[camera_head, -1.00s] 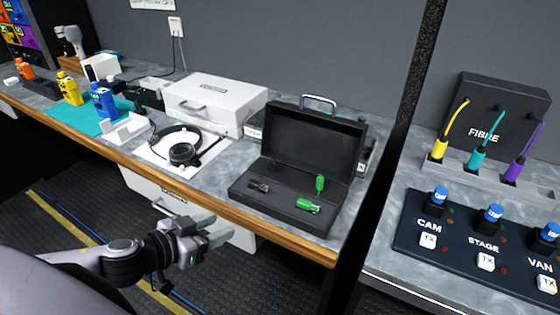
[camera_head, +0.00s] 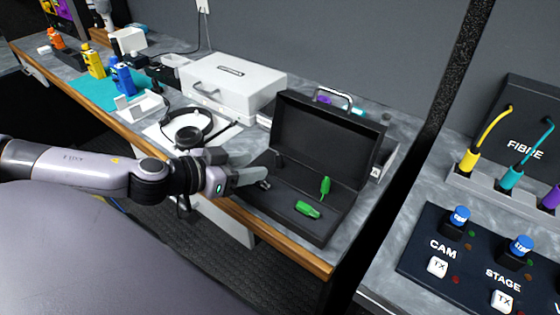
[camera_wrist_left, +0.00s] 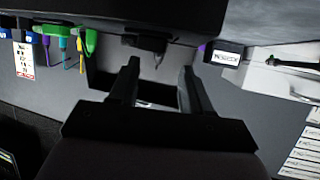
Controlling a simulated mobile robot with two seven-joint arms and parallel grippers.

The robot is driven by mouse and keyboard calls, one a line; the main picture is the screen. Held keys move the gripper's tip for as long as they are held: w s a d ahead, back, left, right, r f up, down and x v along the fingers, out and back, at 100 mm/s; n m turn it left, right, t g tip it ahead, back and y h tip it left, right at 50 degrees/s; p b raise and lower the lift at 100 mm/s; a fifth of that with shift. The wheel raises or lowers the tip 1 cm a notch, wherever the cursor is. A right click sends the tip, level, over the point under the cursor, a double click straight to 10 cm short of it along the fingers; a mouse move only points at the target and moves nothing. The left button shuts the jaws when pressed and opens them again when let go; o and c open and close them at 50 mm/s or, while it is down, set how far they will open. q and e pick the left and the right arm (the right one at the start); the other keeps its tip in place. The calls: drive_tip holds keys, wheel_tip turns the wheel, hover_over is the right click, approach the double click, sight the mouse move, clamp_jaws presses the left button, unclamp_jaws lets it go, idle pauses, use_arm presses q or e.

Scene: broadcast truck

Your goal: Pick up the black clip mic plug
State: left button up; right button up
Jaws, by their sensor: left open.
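The black clip mic plug (camera_head: 264,184) lies at the left side of the open black case (camera_head: 284,218), partly behind my left gripper. My left gripper (camera_head: 258,165) is open, with its fingers reaching over the case's left edge close to the plug. In the left wrist view, the fingers (camera_wrist_left: 159,68) stand apart with nothing between them. A dark object that looks like the plug (camera_wrist_left: 146,42) shows just beyond them. Two green plugs (camera_head: 308,209) (camera_head: 325,187) are also in the case. My right gripper is not in view.
The raised case lid (camera_head: 325,140) stands behind the plugs. A white box (camera_head: 235,82) and headphones (camera_head: 190,136) are to the left. A panel (camera_head: 480,262) with blue-topped connectors is on the right, across a dark gap.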

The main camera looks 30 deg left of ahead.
sight(276, 160)
use_arm(q)
drive_tip(key=shift+w+d+f, duration=0.15)
drive_tip(key=shift+w+d, duration=0.15)
drive_tip(key=shift+w, duration=0.15)
drive_tip(key=shift+w+d+f+p, duration=0.1)
drive_tip(key=shift+w+d+p, duration=0.1)
drive_tip(key=shift+w+p, duration=0.4)
drive_tip(key=shift+w+d+p, duration=0.15)
drive_tip(key=shift+w+p, duration=0.05)
drive_tip(key=shift+w, duration=0.7)
drive_tip(key=shift+p+x, duration=0.3)
drive_tip(key=shift+x, duration=0.8)
drive_tip(key=shift+f, duration=0.2)
clamp_jaws()
